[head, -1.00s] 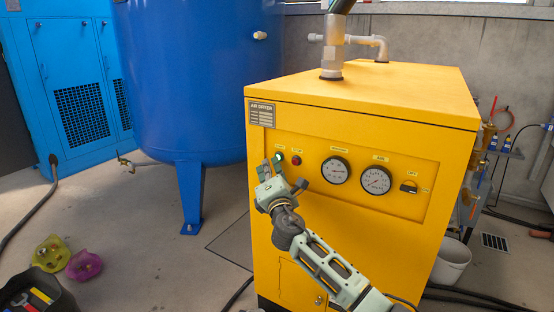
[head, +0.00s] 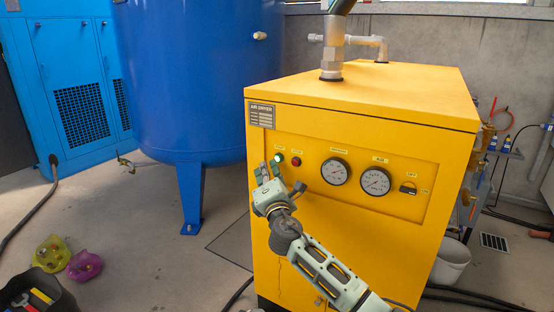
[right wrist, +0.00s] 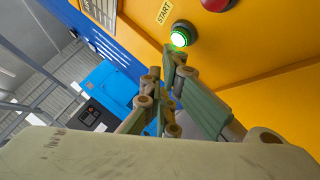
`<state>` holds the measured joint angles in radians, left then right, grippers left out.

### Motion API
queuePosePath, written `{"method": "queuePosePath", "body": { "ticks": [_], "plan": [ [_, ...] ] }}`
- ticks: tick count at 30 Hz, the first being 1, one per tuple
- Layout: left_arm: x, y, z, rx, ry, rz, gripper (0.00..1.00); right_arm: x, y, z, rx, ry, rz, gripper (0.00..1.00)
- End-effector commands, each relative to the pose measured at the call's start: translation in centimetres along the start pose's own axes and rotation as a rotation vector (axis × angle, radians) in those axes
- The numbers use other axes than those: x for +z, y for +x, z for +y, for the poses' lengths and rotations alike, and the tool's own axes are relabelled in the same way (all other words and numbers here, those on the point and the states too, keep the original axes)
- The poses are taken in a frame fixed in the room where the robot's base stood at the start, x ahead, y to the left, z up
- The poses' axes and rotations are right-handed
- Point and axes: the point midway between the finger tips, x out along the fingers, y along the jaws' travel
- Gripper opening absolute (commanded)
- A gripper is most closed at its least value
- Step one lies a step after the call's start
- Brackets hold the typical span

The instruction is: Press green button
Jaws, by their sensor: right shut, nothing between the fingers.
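The green button (head: 279,157) sits at the upper left of the yellow air dryer's front panel. In the right wrist view the green button (right wrist: 181,36) glows in a dark ring below a "START" label. My right gripper (head: 269,169) is just below and left of the button in the head view. In the right wrist view the gripper (right wrist: 172,62) is shut and empty, with its fingertips close to the button's lower edge. I cannot tell whether they touch it. My left gripper is not in view.
A red button (head: 296,161) is right beside the green one and also shows in the wrist view (right wrist: 217,3). Two gauges (head: 335,171) and a switch (head: 408,189) are further right. A blue tank (head: 190,80) stands left of the yellow dryer (head: 360,105).

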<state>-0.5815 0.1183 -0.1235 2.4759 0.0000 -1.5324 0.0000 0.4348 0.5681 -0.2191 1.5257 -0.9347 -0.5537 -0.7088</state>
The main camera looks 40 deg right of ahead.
Motion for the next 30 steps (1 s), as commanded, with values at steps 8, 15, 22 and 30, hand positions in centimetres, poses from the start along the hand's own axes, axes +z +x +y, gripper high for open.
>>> {"method": "queuePosePath", "body": {
  "ticks": [8,15,22,30],
  "plan": [
    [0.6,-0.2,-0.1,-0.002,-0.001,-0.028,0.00,-0.2,-0.2,0.1,-0.001,0.000,0.000,0.00],
    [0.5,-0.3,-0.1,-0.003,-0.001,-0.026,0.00,-0.3,-0.3,0.2,0.000,0.000,0.001,0.00],
    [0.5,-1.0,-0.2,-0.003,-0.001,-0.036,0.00,-1.3,-1.7,1.3,-0.001,0.002,0.003,0.00],
    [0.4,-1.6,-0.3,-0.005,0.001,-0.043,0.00,-2.5,-3.4,2.5,-0.001,0.001,0.002,0.00]
  ]
}}
